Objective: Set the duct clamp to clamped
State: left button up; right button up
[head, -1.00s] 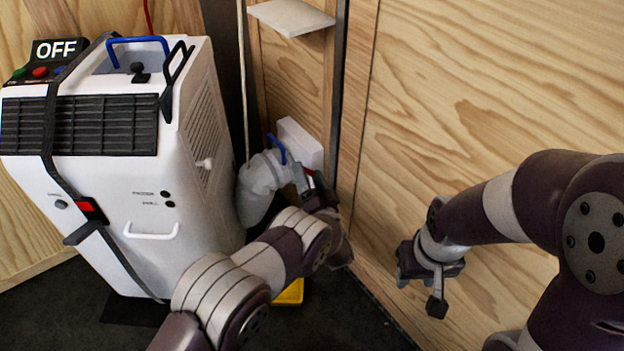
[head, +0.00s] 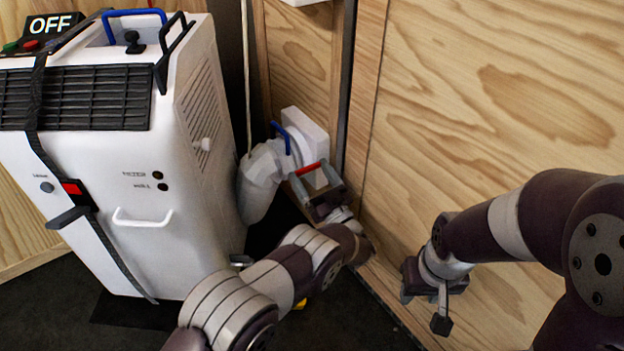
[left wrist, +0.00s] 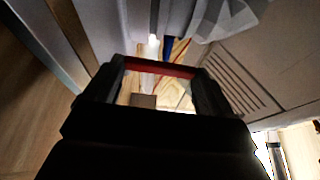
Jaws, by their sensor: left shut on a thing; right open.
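A pale ribbed duct (head: 262,175) runs from beside the white machine up to a white box-shaped fitting (head: 306,123) on the wood wall. A blue lever (head: 281,136) stands up at the joint of duct and fitting. My left gripper (head: 315,178) is just below and right of that joint, shut on a red bar that spans between its fingers. The red bar (left wrist: 158,68) also shows in the left wrist view, with a blue part (left wrist: 168,45) beyond it. Whether the red bar belongs to the clamp cannot be told. My right gripper (head: 433,283) is open and empty, well to the right.
The white machine (head: 120,190) with a dark grille, a strap and an OFF display (head: 51,24) stands at the left. Plywood walls (head: 480,110) close the right side, near both grippers. The dark floor (head: 340,320) shows below my left arm.

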pick_arm(q)
jog(key=shift+f+n, duration=0.25)
jog(key=shift+n, duration=0.25)
jog(key=o, duration=1.3)
jog(key=shift+o, duration=0.2)
jog(key=shift+s, duration=0.1)
jog(key=shift+s+d, duration=0.3)
jog(key=p+v, duration=0.3)
jog(key=v, duration=0.9)
jog(key=shift+w+p, duration=0.15)
jog(key=shift+p, duration=0.2)
jog(key=shift+f, duration=0.15)
